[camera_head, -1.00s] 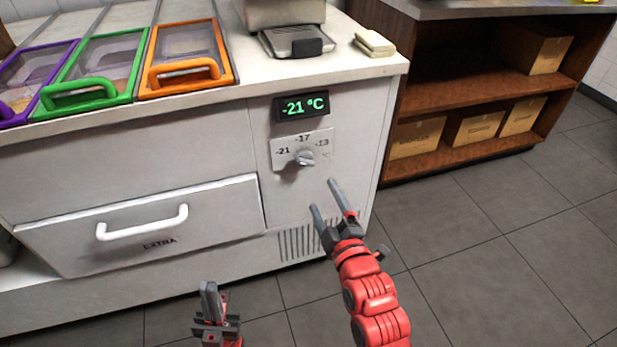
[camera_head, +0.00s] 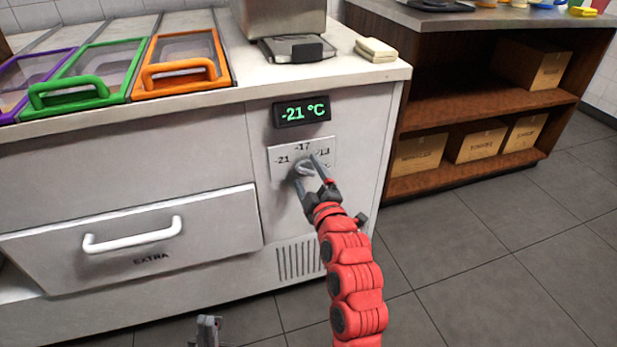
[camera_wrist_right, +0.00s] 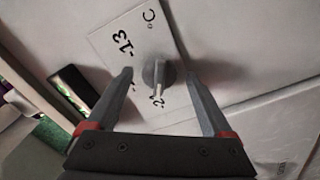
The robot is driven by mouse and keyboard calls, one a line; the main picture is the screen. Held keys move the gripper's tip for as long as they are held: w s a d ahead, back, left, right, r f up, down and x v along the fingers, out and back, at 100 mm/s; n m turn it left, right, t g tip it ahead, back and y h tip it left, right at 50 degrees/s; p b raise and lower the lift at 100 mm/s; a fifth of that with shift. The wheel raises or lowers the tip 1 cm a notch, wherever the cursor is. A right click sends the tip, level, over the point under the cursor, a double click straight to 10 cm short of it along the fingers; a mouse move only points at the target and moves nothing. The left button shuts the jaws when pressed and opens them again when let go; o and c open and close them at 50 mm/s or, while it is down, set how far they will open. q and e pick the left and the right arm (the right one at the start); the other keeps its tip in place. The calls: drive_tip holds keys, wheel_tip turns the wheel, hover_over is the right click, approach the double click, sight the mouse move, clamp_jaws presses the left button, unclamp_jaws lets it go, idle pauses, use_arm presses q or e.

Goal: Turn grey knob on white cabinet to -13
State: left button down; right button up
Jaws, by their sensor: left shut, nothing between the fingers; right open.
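The grey knob (camera_head: 304,168) sits on a white dial plate (camera_head: 275,165) marked -21, -17 and -13, on the front of the white cabinet (camera_head: 225,120). The display (camera_head: 302,111) above it reads -21 °C. My right gripper (camera_head: 307,170) is open at the knob, partly covering it and the -13 mark. In the right wrist view the knob (camera_wrist_right: 158,74) stands between the two spread fingers of the right gripper (camera_wrist_right: 160,80); contact cannot be told. The knob's pointer is towards the -21 mark. My left gripper (camera_head: 208,325) is shut and empty, low at the bottom edge.
A drawer with a white handle (camera_head: 132,236) is left of the knob. Lidded bins with an orange handle (camera_head: 180,73) and a green handle (camera_head: 68,94) are on top. A brown shelf (camera_head: 450,102) with boxes stands right. The floor between is clear.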

clamp_jaws()
idle(0.3)
